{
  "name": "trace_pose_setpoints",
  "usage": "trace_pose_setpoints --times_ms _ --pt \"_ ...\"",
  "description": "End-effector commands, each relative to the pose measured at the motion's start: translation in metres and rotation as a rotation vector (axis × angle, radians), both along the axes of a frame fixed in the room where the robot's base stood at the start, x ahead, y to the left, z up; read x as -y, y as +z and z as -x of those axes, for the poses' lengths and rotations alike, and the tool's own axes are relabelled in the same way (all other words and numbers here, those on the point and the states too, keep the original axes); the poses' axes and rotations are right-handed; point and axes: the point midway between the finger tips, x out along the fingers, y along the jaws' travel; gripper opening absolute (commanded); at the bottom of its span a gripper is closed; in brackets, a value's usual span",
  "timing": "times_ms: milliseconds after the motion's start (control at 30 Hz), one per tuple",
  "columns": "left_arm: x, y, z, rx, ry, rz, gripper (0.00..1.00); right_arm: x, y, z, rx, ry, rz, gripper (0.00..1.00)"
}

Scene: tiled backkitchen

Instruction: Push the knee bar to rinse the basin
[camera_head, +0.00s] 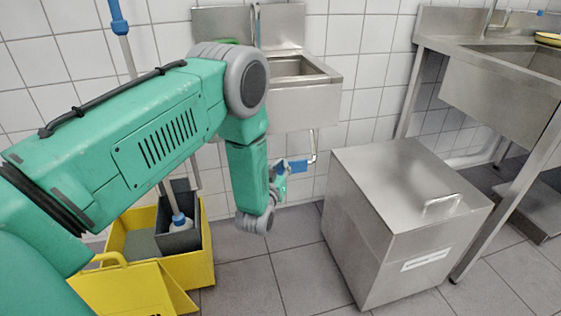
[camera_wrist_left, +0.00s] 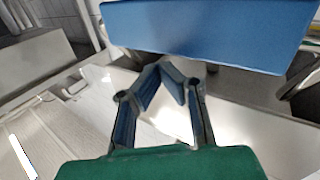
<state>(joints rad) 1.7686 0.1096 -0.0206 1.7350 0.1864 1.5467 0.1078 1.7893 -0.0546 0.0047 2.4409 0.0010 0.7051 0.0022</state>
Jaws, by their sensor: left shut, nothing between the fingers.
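The steel hand basin (camera_head: 303,101) is mounted on the tiled wall, partly hidden behind my left arm. The knee bar is a blue pad (camera_head: 298,166) below it, beside a bent pipe. In the left wrist view the blue knee bar (camera_wrist_left: 205,32) spans the top, just beyond the fingertips. My left gripper (camera_head: 281,178) is under the basin, close to the knee bar. In the left wrist view its fingers (camera_wrist_left: 172,72) are drawn together with nothing between them. I cannot tell whether they touch the bar. My right gripper is not in view.
A steel box with a handle (camera_head: 377,243) stands on the floor right of my left gripper. A yellow mop bucket (camera_head: 187,268) stands at the left, with a mop in it. A steel sink unit (camera_head: 500,80) is at the right. Grey floor (camera_head: 300,270) is clear between bucket and box.

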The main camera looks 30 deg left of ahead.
Motion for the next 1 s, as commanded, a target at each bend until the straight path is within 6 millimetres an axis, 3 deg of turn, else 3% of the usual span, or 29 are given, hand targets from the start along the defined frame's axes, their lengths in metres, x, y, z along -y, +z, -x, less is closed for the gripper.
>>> trace_pose_setpoints --times_ms 467,1000 --pt "0.004 0.005 0.003 0.003 -0.001 -0.001 0.00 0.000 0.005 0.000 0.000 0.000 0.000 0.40" --pt "0.033 0.033 0.028 0.003 -0.001 -0.001 0.00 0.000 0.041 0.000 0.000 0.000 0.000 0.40"
